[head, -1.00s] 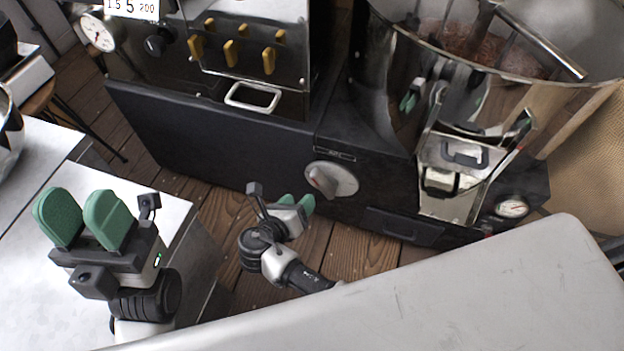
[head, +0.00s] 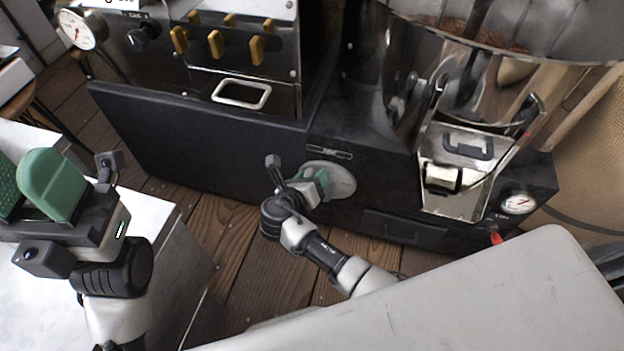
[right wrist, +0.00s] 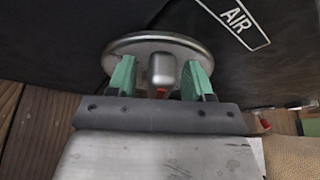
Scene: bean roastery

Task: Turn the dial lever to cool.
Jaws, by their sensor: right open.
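The dial is a round silver plate (head: 341,183) on the black front of the roaster, under a small label. In the right wrist view the dial plate (right wrist: 130,45) carries a grey lever (right wrist: 162,69) with a red mark, and a label reading AIR is beside it. My right gripper (right wrist: 160,80) is open, with one green finger on each side of the lever; I cannot tell whether they touch it. In the head view the right gripper (head: 322,180) covers the lever. My left gripper (head: 38,186) is at the left edge, over a pale table, its green fingers apart and empty.
A steel cooling drum (head: 465,95) with a chute (head: 455,180) stands right of the dial. A pale surface (head: 480,300) fills the lower right. Wooden floor shows between.

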